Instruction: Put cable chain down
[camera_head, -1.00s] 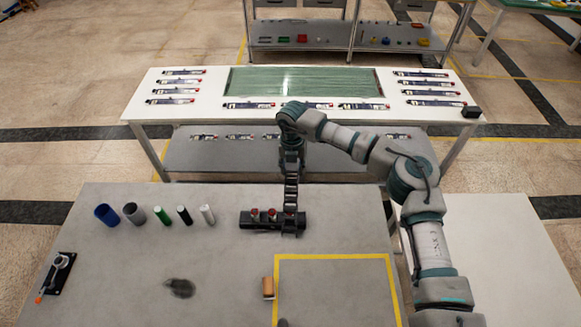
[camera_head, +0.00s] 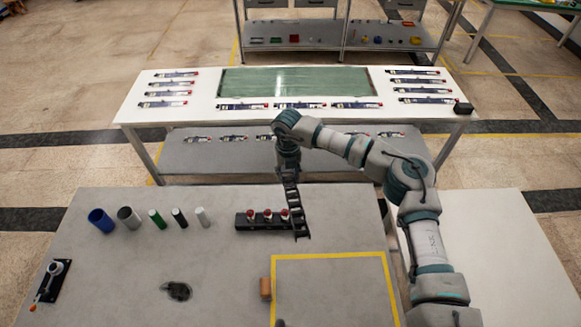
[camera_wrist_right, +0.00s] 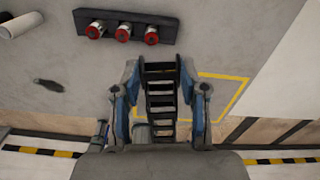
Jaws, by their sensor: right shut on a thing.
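The cable chain (camera_head: 293,205) is a black, ladder-like strip. It hangs down from my right gripper (camera_head: 287,172), over the far part of the grey table near the black block with red-capped fittings. In the right wrist view the chain (camera_wrist_right: 161,85) runs between the two fingers of my right gripper (camera_wrist_right: 162,100), which is shut on it. The lower end of the chain shows just right of the black block in the head view; whether it touches the table I cannot tell. My left gripper is not in view.
The black block (camera_head: 243,221) holds red-capped fittings. Several cylinders, including a blue one (camera_head: 101,221), stand to its left. A yellow-taped outline (camera_head: 330,256) encloses bare table at the front right, with a small brown block (camera_head: 265,288) at its left edge. A white table (camera_head: 190,112) stands behind.

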